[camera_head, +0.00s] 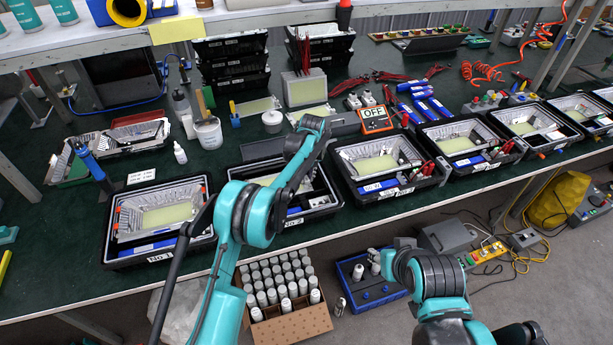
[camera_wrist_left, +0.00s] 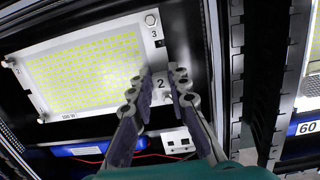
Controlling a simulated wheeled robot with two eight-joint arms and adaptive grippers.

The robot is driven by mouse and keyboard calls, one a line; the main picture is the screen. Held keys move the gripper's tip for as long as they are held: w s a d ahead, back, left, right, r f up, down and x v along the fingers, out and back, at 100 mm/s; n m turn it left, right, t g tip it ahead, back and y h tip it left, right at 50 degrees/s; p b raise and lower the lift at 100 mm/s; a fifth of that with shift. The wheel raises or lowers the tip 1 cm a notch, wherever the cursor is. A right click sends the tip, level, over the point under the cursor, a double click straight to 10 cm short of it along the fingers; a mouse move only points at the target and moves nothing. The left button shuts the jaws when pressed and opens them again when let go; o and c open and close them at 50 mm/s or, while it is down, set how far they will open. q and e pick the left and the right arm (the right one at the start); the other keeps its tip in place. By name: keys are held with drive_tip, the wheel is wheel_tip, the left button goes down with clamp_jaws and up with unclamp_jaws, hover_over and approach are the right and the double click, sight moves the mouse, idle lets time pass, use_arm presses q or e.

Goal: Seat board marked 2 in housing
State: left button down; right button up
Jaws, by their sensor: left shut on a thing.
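A 3 shows at the panel's upper right. Whether the board touches the housing floor cannot be told. In the head view, my left arm stands over the housing labelled NO 2 (camera_head: 322,209) and hides part of it.
Other housings stand in a row on the green bench, one at left (camera_head: 115,255) and one at right (camera_head: 345,172). A blue part (camera_wrist_left: 100,148) and a white socket piece (camera_wrist_left: 178,142) lie low in the housing. A meter reading OFF (camera_head: 375,119) stands behind.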

use_arm(q)
drive_tip(key=shift+f+b, duration=0.8)
drive_tip(key=shift+f, duration=0.45)
idle(0.5)
drive_tip(key=c, duration=1.4)
unclamp_jaws()
drive_tip(key=shift+o, duration=0.2)
wheel_tip(320, 180, up, 12)
drive_tip(key=s, duration=0.1)
drive_tip(key=shift+s+d, duration=0.35)
drive_tip(key=shift+d, duration=0.05)
